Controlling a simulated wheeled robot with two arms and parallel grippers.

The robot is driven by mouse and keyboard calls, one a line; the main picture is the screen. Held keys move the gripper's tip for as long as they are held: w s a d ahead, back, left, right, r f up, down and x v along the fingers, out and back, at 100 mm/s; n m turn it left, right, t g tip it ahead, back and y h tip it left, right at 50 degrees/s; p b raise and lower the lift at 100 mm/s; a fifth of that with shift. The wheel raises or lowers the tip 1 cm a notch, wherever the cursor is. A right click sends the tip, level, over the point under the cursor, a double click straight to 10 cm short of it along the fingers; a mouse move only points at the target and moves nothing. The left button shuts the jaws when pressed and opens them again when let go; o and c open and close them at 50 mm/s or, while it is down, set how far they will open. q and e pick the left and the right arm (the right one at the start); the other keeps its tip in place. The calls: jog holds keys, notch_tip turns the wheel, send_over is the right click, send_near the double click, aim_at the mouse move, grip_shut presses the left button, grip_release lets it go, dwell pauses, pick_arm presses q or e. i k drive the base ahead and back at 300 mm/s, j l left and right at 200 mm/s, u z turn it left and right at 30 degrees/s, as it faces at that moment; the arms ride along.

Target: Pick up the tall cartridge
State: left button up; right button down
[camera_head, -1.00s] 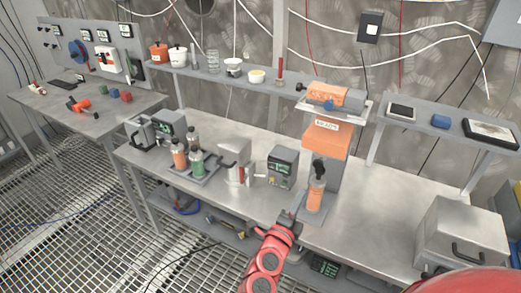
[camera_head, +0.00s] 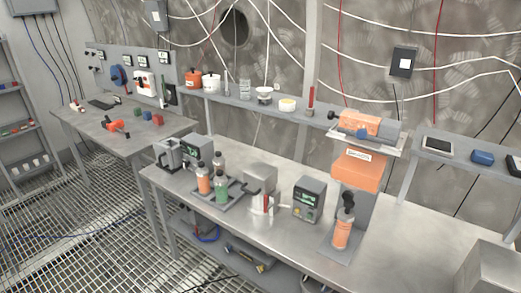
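I cannot tell for certain which thing is the tall cartridge. An upright orange bottle with a black top (camera_head: 342,228) stands on a grey base plate below an orange block (camera_head: 358,168) at the bench's right part. A thin red upright stick (camera_head: 311,97) stands on the back shelf. An orange cylinder-like unit (camera_head: 360,123) lies on top of the stand above the orange block. A tray (camera_head: 238,196) on the bench holds an orange bottle (camera_head: 204,182), a green bottle (camera_head: 221,191) and a grey-capped one (camera_head: 218,164). Neither of my grippers shows.
The steel bench (camera_head: 290,240) also carries a grey display box (camera_head: 309,199), a metal pot (camera_head: 260,185) and a coffee-maker-like machine (camera_head: 197,149). A grey box (camera_head: 490,270) is at the right edge. Bench surface right of the stand is clear. Grated floor lies left.

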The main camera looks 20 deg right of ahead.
aim_at(344, 223)
jog(key=z, duration=1.2)
jog(key=i+j+z, duration=0.15)
jog(key=j+z, duration=0.15)
jog(key=z, duration=0.15)
jog(key=i+j+z, duration=0.1)
jog(key=j+z, duration=0.6)
jog(key=z, duration=0.2)
jog(key=i, duration=0.05)
